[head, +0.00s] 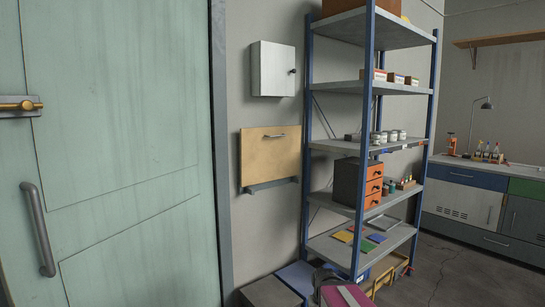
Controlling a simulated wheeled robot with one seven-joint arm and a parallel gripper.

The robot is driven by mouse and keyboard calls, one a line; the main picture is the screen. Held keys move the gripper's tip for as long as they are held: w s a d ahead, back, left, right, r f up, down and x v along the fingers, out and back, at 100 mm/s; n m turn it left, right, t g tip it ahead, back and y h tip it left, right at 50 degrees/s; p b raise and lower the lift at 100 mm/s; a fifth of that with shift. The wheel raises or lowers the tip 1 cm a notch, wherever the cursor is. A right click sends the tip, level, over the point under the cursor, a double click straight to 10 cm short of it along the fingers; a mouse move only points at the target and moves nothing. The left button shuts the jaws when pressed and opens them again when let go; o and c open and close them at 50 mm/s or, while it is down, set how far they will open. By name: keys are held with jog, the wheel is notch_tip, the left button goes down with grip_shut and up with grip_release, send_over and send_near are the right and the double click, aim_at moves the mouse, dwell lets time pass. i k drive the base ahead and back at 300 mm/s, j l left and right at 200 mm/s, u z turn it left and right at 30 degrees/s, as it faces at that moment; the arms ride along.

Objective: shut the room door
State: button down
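The room door (125,130) is a large pale green panel that fills the left of the head view. A grey vertical pull handle (39,230) sits low on its left part, and a brass bolt on a grey plate (18,106) sits above it. The door's right side meets a dark grey upright frame (219,130). The door's left edge is outside the view, so I cannot tell whether it is open or shut. My gripper is not in view.
A blue-post shelf rack (369,140) stands right of the door, with boxes, jars and an orange drawer unit (372,187). A white wall cabinet (272,69) and a wooden fold-down panel (270,156) hang between. Low boxes crowd the floor below. Floor (450,270) is clear at lower right.

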aim_at(107, 196)
jog(key=u, duration=1.5)
